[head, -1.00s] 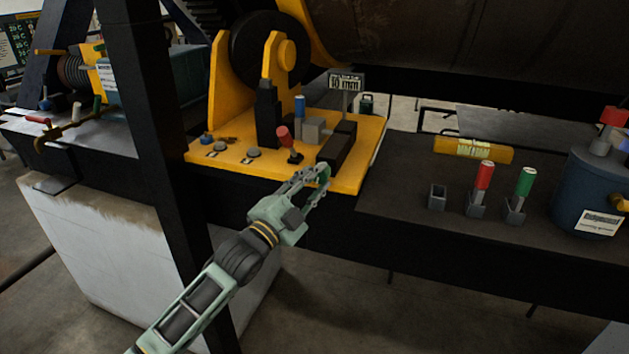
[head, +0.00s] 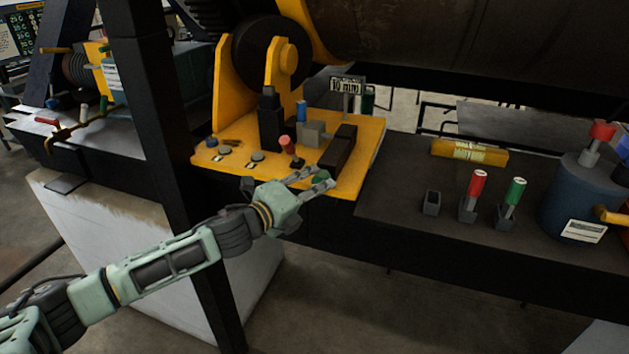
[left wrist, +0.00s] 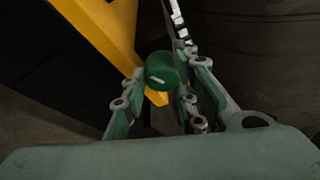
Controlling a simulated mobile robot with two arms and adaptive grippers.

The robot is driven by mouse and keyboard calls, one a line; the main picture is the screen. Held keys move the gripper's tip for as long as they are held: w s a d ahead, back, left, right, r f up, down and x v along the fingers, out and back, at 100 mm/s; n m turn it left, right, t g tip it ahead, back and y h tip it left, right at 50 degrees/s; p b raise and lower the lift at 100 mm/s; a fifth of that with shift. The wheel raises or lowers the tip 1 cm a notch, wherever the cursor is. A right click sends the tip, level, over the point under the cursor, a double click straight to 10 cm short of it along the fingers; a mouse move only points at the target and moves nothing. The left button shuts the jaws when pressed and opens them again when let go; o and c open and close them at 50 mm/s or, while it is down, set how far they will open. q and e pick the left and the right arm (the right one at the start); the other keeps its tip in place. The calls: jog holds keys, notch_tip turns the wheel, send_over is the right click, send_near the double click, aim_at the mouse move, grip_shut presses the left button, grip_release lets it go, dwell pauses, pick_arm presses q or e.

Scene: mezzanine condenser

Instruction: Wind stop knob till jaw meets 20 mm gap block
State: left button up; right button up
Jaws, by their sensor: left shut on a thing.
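My left gripper (head: 318,181) is shut on a green knob (head: 321,177) at the front edge of a yellow plate (head: 348,187). The left wrist view shows the knob (left wrist: 162,70), with a pale mark, between the fingers. On the plate, a grey block (head: 311,133) stands between a black upright (head: 270,122) and a long dark block (head: 338,147). A blue-handled piece (head: 301,111) stands by the grey block; I cannot tell whether they touch. A sign (head: 346,86) behind appears to read 10 mm. My right gripper is out of view.
A red-topped lever (head: 287,146) stands close beyond my left gripper. On the dark bench to the right are an empty holder (head: 431,203), red-handled (head: 475,190) and green-handled (head: 514,196) pieces in holders, a yellow level (head: 469,151) and a blue drum (head: 579,203). A black post (head: 163,140) rises at the left.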

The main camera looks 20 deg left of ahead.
pick_arm(q)
jog(key=m+g+y, duration=0.1)
jog(key=m+y, duration=0.1)
jog(key=m, duration=0.3)
jog(key=m+y, duration=0.1)
jog(key=m, duration=0.1)
jog(key=m+g+y, duration=0.1)
jog(key=shift+d+r+m+y, duration=0.1)
jog(key=shift+r+m+y, duration=0.2)
jog(key=shift+m, duration=0.1)
grip_shut()
jog(key=m+y, duration=0.2)
jog(key=m, duration=0.2)
jog(key=shift+d+r+y, duration=0.15)
jog(key=shift+d+y, duration=0.1)
jog(key=shift+y, duration=0.15)
jog(key=m+y, duration=0.1)
jog(key=m, duration=0.2)
jog(key=shift+d+r+t+y, duration=0.15)
jog(key=shift+r+t+y, duration=0.05)
jog(key=shift+t+y, duration=0.2)
jog(key=shift+w+r+m+y, duration=0.1)
jog(key=shift+m+y, duration=0.2)
jog(key=shift+m, duration=0.3)
jog(key=shift+r, duration=0.15)
jog(key=o, duration=1)
grip_release()
jog(key=shift+f, duration=0.25)
